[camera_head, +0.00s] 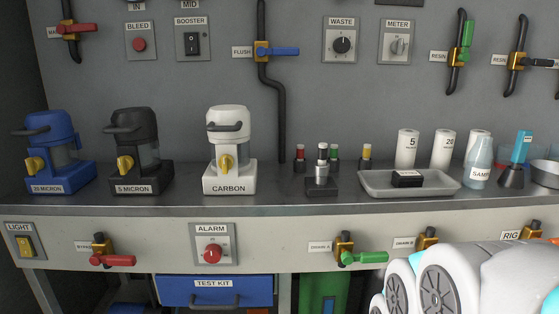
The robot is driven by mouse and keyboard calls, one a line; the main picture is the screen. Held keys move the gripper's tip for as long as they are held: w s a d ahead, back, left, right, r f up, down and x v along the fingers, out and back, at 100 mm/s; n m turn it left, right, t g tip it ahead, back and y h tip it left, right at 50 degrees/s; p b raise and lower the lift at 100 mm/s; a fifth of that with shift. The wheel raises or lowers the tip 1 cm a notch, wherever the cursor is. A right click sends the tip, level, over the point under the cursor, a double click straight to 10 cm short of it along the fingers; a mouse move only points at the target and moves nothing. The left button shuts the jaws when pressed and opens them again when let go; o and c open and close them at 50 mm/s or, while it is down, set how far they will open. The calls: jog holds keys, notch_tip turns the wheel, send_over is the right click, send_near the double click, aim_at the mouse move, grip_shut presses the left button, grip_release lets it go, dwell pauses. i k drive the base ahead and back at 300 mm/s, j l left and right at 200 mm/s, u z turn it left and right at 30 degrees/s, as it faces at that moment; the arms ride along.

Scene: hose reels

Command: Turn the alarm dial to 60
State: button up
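The alarm dial (212,252) is a red knob on a light grey plate labelled ALARM, on the front panel below the counter edge. Small marks ring the knob, but their numbers are too small to read. I cannot tell which value the knob points at. White and grey rounded arm links of mine fill the lower right corner. My gripper is not in this view.
A light switch (25,246) and a red-handled bypass valve (110,260) sit left of the dial. A green-handled drain valve (362,257) is to the right. A blue test kit drawer (215,298) is below. Filter housings, including the white carbon one (230,150), stand above on the counter (300,201).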

aim_at(212, 254)
jog(key=k+j+u, duration=0.1)
jog(key=u, duration=0.3)
jog(key=k+j+u, duration=0.15)
jog(key=u, duration=0.25)
jog(key=k+j+u, duration=0.15)
jog(key=u, duration=0.25)
